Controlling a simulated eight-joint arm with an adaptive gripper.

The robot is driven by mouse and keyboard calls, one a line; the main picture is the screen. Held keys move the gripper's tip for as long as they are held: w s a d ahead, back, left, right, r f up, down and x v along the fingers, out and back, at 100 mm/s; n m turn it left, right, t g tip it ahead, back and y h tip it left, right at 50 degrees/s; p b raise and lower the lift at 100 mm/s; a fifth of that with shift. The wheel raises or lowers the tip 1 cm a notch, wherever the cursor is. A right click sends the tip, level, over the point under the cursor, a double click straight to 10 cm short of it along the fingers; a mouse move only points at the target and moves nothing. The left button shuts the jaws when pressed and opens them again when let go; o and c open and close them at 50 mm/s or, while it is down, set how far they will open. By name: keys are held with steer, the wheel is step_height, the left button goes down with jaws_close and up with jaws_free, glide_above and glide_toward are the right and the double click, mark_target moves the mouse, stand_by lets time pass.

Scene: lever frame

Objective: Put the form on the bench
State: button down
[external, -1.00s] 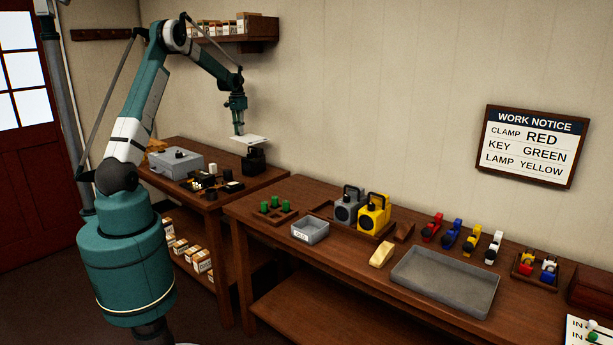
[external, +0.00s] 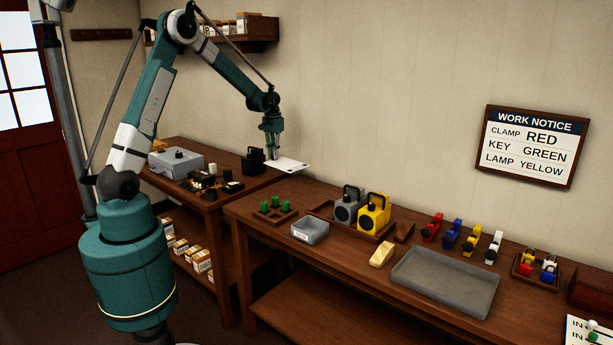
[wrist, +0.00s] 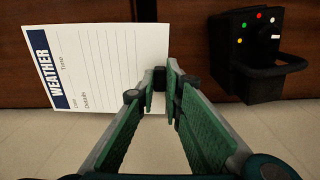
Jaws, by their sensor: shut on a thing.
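The form is a white sheet (external: 290,166) held out flat in the air, near the gap between the two wooden tables. In the wrist view the form (wrist: 92,62) shows a dark blue "WEATHER" header and ruled lines. My gripper (wrist: 166,84) is shut on one edge of it. In the external view my gripper (external: 272,155) points down, beside a black device on the left table. The long right-hand bench (external: 346,258) lies to the right of and below the form.
The black device (wrist: 250,52) with a handle and coloured dots is close to my gripper. The bench holds green pegs (external: 275,203), a small grey tray (external: 310,231), grey and yellow lamps (external: 373,213), a large grey tray (external: 445,284) and coloured clamps (external: 451,236).

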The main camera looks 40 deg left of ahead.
mark_target(301, 167)
steer(key=shift+n, duration=0.4)
steer(key=s+d+f, duration=0.2)
steer(key=d, duration=0.1)
steer(key=s+d+f+b, duration=0.1)
steer(key=s+d+f, duration=0.1)
steer(key=d, duration=0.1)
steer(key=s+d+f, duration=0.2)
steer(key=d+f, duration=0.1)
steer(key=d, duration=0.1)
steer(key=shift+f+b, duration=0.1)
steer(key=shift+b, duration=0.2)
steer(key=shift+w+d+r, duration=0.15)
steer(key=shift+d+r, duration=0.05)
steer(key=shift+d, duration=0.1)
steer(key=shift+w+d+r+m+p, duration=0.55)
steer(key=shift+w+d+r+m, duration=0.25)
steer(key=shift+m, duration=0.3)
steer(key=w+d+r+m, duration=0.1)
steer(key=d+m, duration=0.1)
steer(key=w+d+r+m+p, duration=0.1)
steer(key=w+d+r+m, duration=0.1)
steer(key=w+d+r+m+p, duration=0.1)
steer(key=d+r+m, duration=0.1)
steer(key=shift+w+d+r+m, duration=0.2)
steer(key=shift+w+m, duration=0.2)
steer(key=shift+f, duration=3.15)
steer(key=shift+f, duration=1.85)
steer(key=shift+f, duration=0.15)
